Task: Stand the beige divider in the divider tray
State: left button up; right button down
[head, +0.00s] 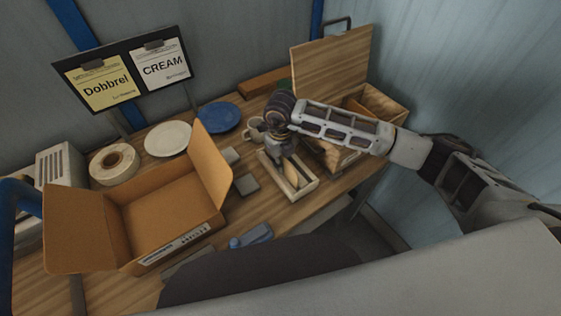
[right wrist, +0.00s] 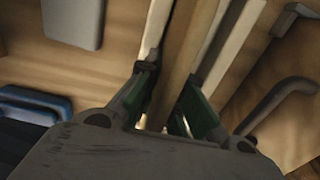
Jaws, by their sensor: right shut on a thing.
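The divider tray (head: 304,192) is a small pale box on the table, right of the middle in the head view. My right gripper (head: 287,155) points down over its far part. It is shut on the beige divider (head: 293,174), which shows as a thin light board within the tray outline. In the right wrist view the beige divider (right wrist: 180,50) runs between the green finger pads, with pale tray walls (right wrist: 228,42) on both sides. Whether its lower edge touches the tray floor is hidden. My left gripper is not in view.
An open cardboard box (head: 165,215) stands at left. A white plate (head: 168,138), a blue plate (head: 219,117) and a mug (head: 254,131) lie behind. A wooden box with raised lid (head: 328,68) is close on the right. Grey pads (head: 246,184) lie left of the tray.

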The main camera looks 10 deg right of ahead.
dwell(0.4)
jog(key=c, duration=1.5)
grip_release()
jog(key=shift+r, duration=5.95)
